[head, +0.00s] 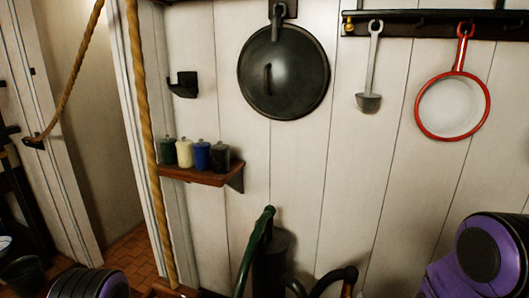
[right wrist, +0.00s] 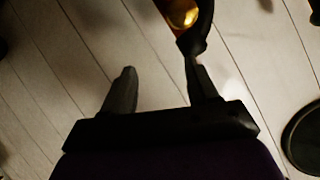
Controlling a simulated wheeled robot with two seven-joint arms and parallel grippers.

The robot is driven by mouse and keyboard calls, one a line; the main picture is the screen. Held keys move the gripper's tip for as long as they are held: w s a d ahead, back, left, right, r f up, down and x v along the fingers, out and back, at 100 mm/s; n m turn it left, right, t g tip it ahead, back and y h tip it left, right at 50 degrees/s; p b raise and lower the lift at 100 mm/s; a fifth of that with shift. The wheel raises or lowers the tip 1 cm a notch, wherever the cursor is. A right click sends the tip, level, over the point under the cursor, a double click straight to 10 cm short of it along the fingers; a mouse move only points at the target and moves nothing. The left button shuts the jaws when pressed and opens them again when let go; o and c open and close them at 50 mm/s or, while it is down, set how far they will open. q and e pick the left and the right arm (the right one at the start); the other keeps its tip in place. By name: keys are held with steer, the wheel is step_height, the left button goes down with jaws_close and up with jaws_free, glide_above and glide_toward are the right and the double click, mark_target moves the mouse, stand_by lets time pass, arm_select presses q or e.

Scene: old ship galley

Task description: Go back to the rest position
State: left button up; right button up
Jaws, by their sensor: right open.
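My right gripper (right wrist: 159,60) shows in the right wrist view with its two dark fingers spread apart and nothing between them. A dark curved piece with a shiny orange-gold part (right wrist: 182,12) is at the tip of its right-hand finger; I cannot tell whether they touch. In the head view only a purple and black part of my right arm shows at the lower right, and a purple and black part of my left arm at the bottom left. Neither gripper shows there, and my left gripper is in no view.
A plank wall carries a dark lid (head: 300,75), a ladle (head: 369,100), a red-rimmed pan (head: 452,108) and a small shelf (head: 205,176) with several jars. A rope (head: 144,120) hangs by the doorway at left. A green curved handle (head: 254,245) rises at the bottom middle.

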steer(key=s+f+g, duration=0.3)
steer(key=s+f, duration=0.2)
steer(key=s, duration=0.6)
steer(key=s+f+g, duration=0.3)
steer(key=s+f, duration=0.3)
steer(key=s, duration=0.5)
steer(key=s+d+f+g, duration=0.1)
steer(key=s+f+g, duration=0.2)
steer(key=s, duration=0.8)
step_height(320, 180, down, 3)
steer(key=shift+r+n+h, duration=0.1)
steer(key=shift+n+h, duration=0.3)
